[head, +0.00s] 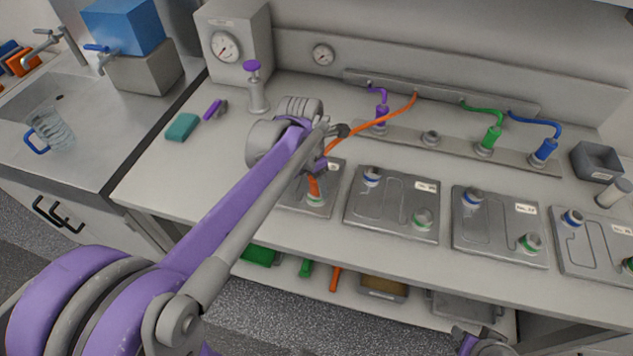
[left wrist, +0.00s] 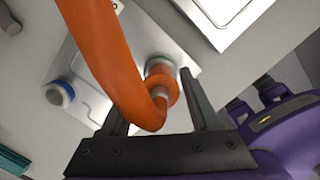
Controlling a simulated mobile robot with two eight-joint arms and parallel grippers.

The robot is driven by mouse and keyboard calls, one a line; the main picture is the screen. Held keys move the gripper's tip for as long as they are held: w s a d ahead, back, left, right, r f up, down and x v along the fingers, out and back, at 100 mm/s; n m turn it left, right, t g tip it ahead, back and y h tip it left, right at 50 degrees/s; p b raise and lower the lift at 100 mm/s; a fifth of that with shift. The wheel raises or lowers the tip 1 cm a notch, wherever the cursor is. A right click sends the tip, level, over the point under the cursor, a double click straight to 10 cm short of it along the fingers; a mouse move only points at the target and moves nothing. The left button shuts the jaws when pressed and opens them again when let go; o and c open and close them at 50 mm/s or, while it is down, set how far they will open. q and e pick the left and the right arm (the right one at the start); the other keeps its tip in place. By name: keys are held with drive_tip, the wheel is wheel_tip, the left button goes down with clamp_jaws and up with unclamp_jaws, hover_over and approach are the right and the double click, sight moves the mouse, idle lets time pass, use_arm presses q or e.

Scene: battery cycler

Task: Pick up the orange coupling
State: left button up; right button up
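The orange coupling (head: 313,188) is at the end of an orange hose (head: 374,122) and sits upright on the green-ringed port of the leftmost plate (head: 326,180). In the left wrist view the coupling (left wrist: 164,88) shows from above, with the hose (left wrist: 103,50) bending over it. My left gripper (head: 318,168) is at the coupling. In the left wrist view the left gripper (left wrist: 155,112) is open, with one finger on each side of the coupling and hose end. I see a gap at the right finger; contact on the left is hidden by the hose.
Several similar plates (head: 392,204) stand in a row to the right. Behind them, purple (head: 381,115), green (head: 491,138) and blue (head: 545,150) couplings stand on a rail. The bench's left part is mostly clear.

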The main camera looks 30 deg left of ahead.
use_arm(q)
clamp_jaws()
wheel_tip(320, 180, up, 10)
drive_tip(key=shift+r+p, duration=0.1)
drive_tip(key=shift+p, duration=0.25)
idle(0.5)
drive_tip(key=shift+c, duration=2)
unclamp_jaws()
clamp_jaws()
